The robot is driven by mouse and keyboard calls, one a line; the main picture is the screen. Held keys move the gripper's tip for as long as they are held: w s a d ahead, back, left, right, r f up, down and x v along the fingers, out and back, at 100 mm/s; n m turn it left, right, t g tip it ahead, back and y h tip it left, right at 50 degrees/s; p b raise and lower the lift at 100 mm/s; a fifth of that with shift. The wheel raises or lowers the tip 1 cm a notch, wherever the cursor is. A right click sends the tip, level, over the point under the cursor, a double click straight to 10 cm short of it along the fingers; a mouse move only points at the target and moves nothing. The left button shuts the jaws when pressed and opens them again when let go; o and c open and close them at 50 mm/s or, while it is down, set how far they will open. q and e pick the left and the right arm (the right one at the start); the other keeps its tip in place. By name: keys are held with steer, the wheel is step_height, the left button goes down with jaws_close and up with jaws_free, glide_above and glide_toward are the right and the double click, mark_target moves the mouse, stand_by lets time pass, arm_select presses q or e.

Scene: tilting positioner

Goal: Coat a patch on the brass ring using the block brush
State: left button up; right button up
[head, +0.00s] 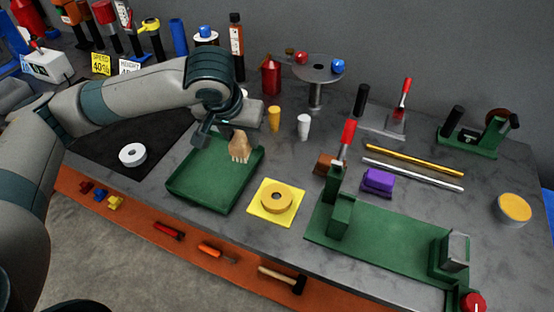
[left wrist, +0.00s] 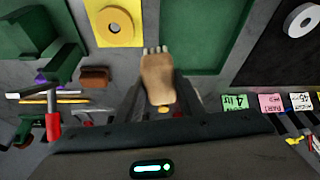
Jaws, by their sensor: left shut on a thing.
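The block brush (head: 240,147), a tan block with pale bristle tufts, is in my left gripper (head: 232,130). In the head view it hangs bristles down over the back right part of the green tray (head: 190,207); I cannot tell whether it touches it. The left wrist view shows the brush (left wrist: 158,80) between the shut fingers. The brass ring (head: 265,200) lies flat on a yellow square plate (head: 256,212), right of the tray and apart from the brush. The ring also shows in the left wrist view (left wrist: 113,35). My right gripper is out of view.
A green fixture (head: 385,245) with upright posts stands right of the yellow plate. A purple block (head: 378,181), a yellow cup (head: 274,119) and a white cup (head: 304,127) stand behind. A white ring (head: 122,157) lies on a black mat (head: 100,150) at left.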

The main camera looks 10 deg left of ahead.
arm_select(q)
steer(key=shift+s+d+f+m+h+p, duration=0.1)
steer(key=shift+d+f+m+h+p, duration=0.05)
steer(key=shift+d+m+p, duration=0.25)
steer(key=shift+s+d+f+m+h+p, duration=0.15)
steer(key=shift+d+m+p, duration=0.1)
steer(key=shift+m, duration=0.25)
steer(key=s+d+f+m+g+h+p, duration=0.2)
steer(key=d+m+p, duration=0.3)
steer(key=m, duration=0.5)
steer(key=d+f+h, duration=0.1)
steer(key=d, duration=0.1)
steer(key=shift+d, duration=0.35)
